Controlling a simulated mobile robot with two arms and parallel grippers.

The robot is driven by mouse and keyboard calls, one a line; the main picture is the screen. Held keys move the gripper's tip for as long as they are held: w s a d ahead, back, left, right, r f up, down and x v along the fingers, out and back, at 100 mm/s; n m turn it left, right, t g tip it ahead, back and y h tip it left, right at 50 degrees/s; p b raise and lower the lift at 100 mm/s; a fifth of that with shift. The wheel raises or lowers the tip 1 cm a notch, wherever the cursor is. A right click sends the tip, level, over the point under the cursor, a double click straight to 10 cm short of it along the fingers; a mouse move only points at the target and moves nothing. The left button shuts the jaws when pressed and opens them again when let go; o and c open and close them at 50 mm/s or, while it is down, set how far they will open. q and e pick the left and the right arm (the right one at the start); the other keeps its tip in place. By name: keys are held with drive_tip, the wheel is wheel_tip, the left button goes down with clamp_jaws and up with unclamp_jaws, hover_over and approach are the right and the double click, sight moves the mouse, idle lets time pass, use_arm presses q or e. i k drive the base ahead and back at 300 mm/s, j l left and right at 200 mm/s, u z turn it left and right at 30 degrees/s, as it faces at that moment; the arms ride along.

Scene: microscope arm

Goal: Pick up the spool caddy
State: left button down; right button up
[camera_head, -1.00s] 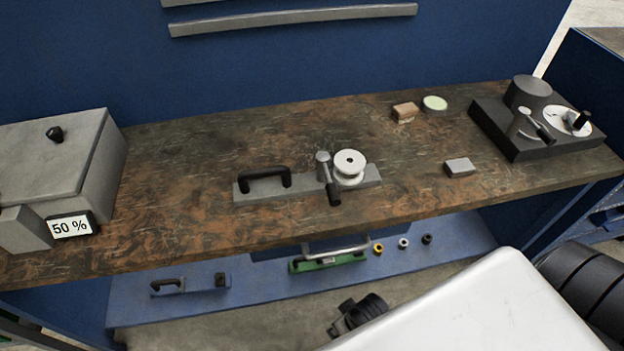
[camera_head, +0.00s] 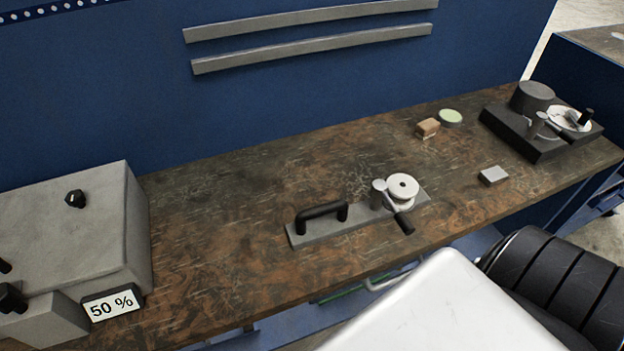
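A grey flat base with a black arched handle (camera_head: 322,213) and a white spool (camera_head: 402,188) lies on the brown workbench; I take it to be the spool caddy. The handle stands at its left end. The spool sits at its right end, beside a grey post with a black-gripped crank (camera_head: 404,222). It rests on the bench top with nothing touching it. Neither of my grippers is in view.
A grey box (camera_head: 75,220) with a "50 %" display stands at the left. A dark device (camera_head: 535,125) stands at the far right. A small brown block (camera_head: 428,128), a pale green disc (camera_head: 450,117) and a grey block (camera_head: 494,175) lie between. Bare bench surrounds the caddy.

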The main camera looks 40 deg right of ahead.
sight(316, 224)
drive_tip(key=i+j+z, duration=0.1)
drive_tip(key=z, duration=0.35)
drive_tip(key=j+z, duration=0.45)
drive_tip(key=i+j+z, duration=0.1)
drive_tip(key=z, duration=0.4)
drive_tip(key=j, duration=0.1)
